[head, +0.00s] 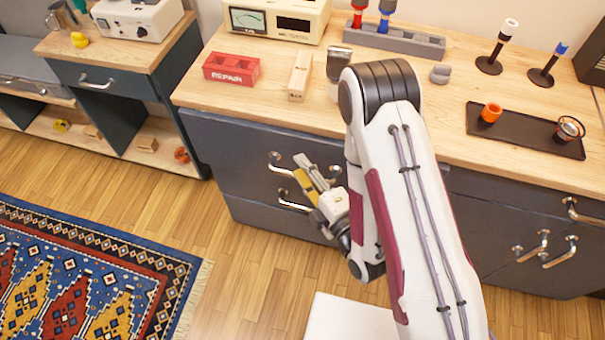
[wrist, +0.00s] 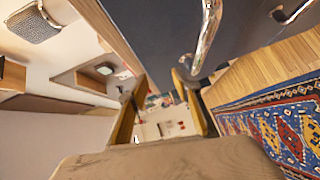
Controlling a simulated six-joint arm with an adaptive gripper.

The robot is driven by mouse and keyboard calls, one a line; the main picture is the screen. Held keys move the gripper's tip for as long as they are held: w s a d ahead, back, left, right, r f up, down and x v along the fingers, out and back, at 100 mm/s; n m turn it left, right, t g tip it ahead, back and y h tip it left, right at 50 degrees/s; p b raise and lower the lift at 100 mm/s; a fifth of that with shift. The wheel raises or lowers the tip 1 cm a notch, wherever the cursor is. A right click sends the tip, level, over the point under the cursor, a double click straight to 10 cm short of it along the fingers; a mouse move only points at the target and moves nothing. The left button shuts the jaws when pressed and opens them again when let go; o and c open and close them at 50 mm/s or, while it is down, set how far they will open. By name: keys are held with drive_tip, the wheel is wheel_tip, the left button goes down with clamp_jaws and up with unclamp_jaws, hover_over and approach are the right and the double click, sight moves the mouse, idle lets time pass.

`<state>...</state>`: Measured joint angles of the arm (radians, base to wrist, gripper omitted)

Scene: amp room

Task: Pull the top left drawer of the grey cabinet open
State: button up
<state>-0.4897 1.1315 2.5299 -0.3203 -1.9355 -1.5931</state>
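The grey cabinet (head: 235,160) has dark fronts under a wooden top. Its top left drawer (head: 226,138) looks closed, with a metal bar handle (head: 277,164) partly hidden behind my gripper. A second bar handle (head: 290,205) sits lower on the front. My gripper (head: 301,167) is in front of these handles, fingers pointing up-left. In the wrist view my gripper (wrist: 158,80) is open, with nothing between its fingers. A metal handle (wrist: 208,40) on the dark front (wrist: 160,30) lies above and to the right of the fingers, apart from them.
On the cabinet top are a red REPAIR box (head: 231,69), a wooden block (head: 300,76), a metal item (head: 338,64) and a dark tray (head: 520,140). A smaller desk (head: 110,65) stands left. Wooden floor before the cabinet is clear; a patterned rug (head: 90,270) lies left.

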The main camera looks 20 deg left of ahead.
drive_tip(key=shift+f, duration=0.2)
drive_tip(key=w+d+f+g+y, duration=0.1)
drive_tip(key=d+f+g+y, duration=0.2)
drive_tip(key=d+f+g, duration=0.2)
drive_tip(key=shift+d+f+g, duration=0.35)
drive_tip(key=shift+g, duration=0.55)
idle(0.3)
drive_tip(key=shift+a, duration=0.15)
drive_tip(key=shift+x, duration=3.8)
clamp_jaws()
